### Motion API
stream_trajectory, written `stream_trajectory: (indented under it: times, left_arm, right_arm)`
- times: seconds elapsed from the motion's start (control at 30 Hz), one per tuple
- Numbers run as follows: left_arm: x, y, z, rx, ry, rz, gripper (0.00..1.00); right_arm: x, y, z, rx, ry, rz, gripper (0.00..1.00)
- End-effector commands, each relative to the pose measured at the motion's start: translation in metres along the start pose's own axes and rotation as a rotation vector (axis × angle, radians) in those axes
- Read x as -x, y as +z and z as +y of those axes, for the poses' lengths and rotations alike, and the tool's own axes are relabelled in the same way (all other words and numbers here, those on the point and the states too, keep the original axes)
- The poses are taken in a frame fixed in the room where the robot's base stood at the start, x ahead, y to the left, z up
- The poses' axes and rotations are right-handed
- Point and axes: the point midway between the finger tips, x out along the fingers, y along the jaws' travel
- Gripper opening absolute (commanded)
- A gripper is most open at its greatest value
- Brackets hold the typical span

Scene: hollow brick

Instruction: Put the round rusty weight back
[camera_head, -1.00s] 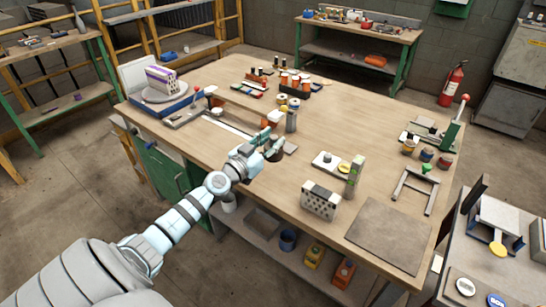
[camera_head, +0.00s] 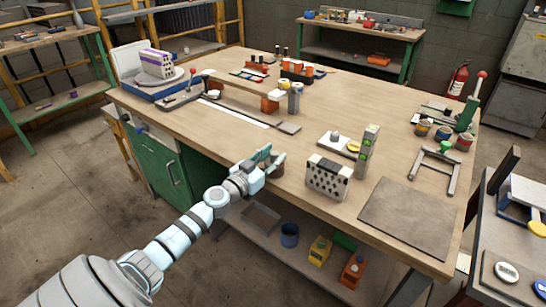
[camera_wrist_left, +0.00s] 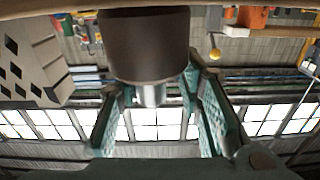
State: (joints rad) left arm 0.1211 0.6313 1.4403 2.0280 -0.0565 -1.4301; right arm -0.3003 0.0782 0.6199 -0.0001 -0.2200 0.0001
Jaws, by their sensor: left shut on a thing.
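My left gripper (camera_head: 268,158) is shut on the round rusty weight (camera_head: 277,166), at the table's front edge. In the left wrist view the weight (camera_wrist_left: 146,45) is a dark brown cylinder with a shiny metal knob, between the fingers of the gripper (camera_wrist_left: 155,108). A gap between weight and tabletop cannot be judged. My right gripper is not in view.
A grey-green upright block (camera_head: 367,150) stands beside the plate. A grey mat (camera_head: 410,218) lies at the front right. The tabletop (camera_head: 225,150) left of the gripper is clear.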

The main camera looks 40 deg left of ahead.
Motion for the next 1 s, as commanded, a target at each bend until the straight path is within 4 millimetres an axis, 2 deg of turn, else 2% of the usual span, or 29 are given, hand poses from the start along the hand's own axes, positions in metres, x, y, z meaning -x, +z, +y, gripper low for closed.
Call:
stream_trajectory:
  times: [0.17, 0.2, 0.3, 0.7, 0.87, 1.0]
  left_arm:
    - [-0.001, -0.001, 0.0, -0.001, 0.0, 0.004, 0.0]
    - [0.0, 0.001, 0.0, -0.001, 0.0, 0.0, 0.36]
    - [0.0, 0.0, 0.0, -0.001, 0.0, 0.0, 0.52]
    - [0.002, -0.002, -0.001, -0.001, -0.001, -0.001, 0.53]
    - [0.028, 0.001, 0.0, -0.008, 0.0, -0.009, 0.53]
    - [0.064, 0.001, 0.0, -0.008, 0.004, -0.005, 0.53]
  right_arm:
    - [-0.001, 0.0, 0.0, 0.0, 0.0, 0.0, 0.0]
    - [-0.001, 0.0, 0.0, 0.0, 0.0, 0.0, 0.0]
    - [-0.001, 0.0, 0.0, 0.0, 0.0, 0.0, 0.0]
    - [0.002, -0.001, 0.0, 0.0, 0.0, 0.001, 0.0]
    - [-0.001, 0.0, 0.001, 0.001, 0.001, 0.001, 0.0]
    - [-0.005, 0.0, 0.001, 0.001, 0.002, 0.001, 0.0]
